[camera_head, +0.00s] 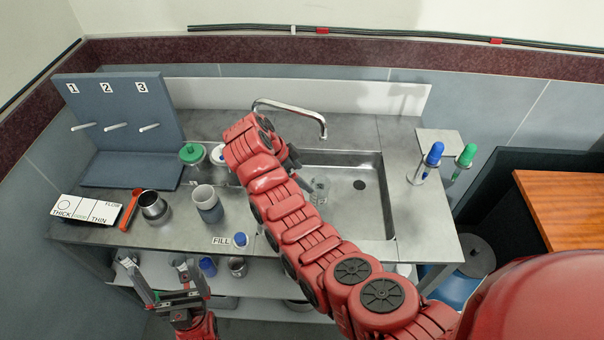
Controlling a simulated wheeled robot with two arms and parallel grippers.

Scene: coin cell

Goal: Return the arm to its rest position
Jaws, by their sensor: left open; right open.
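My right arm (300,222) is red and reaches from the lower right across the sink and worktop. Its wrist bends near the tap. My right gripper (302,176) shows only in part as dark fingers behind the arm, over the left part of the sink, and it is open. A clear cup (319,187) stands in the sink close to its fingers; I cannot tell if they touch. My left gripper (165,276) is open and empty at the bottom left, in front of the lower shelf.
The steel sink (375,215) has a tap (300,110). Blue (433,155) and green (467,156) droppers stand right.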

